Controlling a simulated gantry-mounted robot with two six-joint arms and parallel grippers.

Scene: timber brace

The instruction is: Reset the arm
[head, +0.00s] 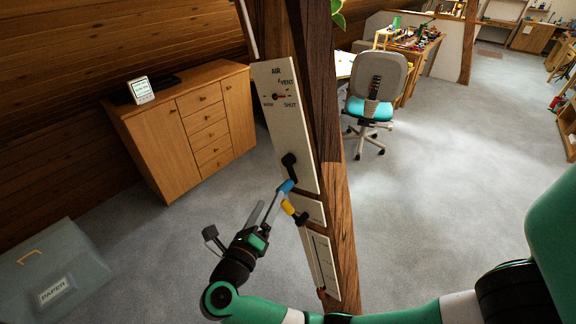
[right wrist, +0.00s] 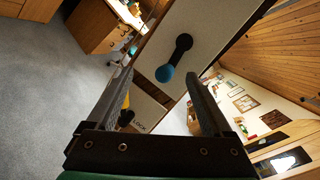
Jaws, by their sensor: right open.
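A white panel (head: 281,97) marked AIR, VENT and SHUT is mounted on the timber brace (head: 314,90). Its black lever (head: 289,162) hangs down, tilted, and ends in a blue grip (head: 286,186). The blue grip (right wrist: 164,74) also shows in the right wrist view, framed between my fingers. My right gripper (head: 271,198) is open and empty, with its fingertips close to the blue grip; I cannot tell whether they touch. A lower plate has a black pivot with a yellow grip (head: 288,207), partly hidden by a finger in the right wrist view. My left gripper is out of view.
A wooden cabinet (head: 188,125) with a small display (head: 141,90) stands back left. A grey PAPER box (head: 80,262) sits at lower left. An office chair (head: 376,90) stands behind the brace. Open carpet (head: 440,190) lies to the right.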

